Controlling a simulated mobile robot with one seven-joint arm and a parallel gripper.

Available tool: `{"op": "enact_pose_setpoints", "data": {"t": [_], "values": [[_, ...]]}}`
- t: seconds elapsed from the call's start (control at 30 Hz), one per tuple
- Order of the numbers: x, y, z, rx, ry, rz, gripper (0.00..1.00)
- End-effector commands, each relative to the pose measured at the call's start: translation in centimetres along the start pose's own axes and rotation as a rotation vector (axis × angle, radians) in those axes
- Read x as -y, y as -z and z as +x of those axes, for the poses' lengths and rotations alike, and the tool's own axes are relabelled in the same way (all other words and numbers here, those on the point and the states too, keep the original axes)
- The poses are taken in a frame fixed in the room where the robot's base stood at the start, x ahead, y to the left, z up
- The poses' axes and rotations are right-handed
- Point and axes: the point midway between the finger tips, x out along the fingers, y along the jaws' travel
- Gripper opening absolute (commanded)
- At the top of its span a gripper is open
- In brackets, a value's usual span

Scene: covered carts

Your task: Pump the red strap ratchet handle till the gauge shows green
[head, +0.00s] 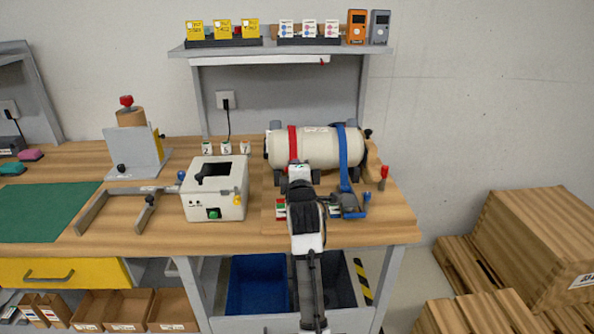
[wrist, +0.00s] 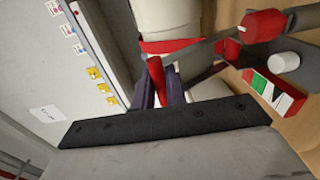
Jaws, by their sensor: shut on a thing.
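The cream tank (head: 325,147) lies on its side on the bench under a red strap (head: 293,143) and a blue strap (head: 343,150). In the wrist view, my gripper (wrist: 158,88) is shut on the red grip of the red strap ratchet handle (wrist: 155,70). A grey lever runs from there toward the red-capped ratchet part (wrist: 262,25).
The blue ratchet (head: 351,203) sits close to the right of my arm, with a red-topped peg (head: 383,175) beyond. A cream box with a green button (head: 214,188) stands to the left. A shelf (head: 280,48) hangs above the tank. Wooden crates (head: 535,240) stand at right.

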Motion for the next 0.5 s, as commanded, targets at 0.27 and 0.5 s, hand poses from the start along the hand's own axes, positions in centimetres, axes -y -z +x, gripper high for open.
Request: {"op": "enact_pose_setpoints", "data": {"t": [0.27, 0.5], "values": [[0.30, -0.01, 0.22, 0.000, 0.023, 0.001, 0.00], [0.37, 0.00, 0.22, 0.000, 0.024, 0.001, 0.16]]}}
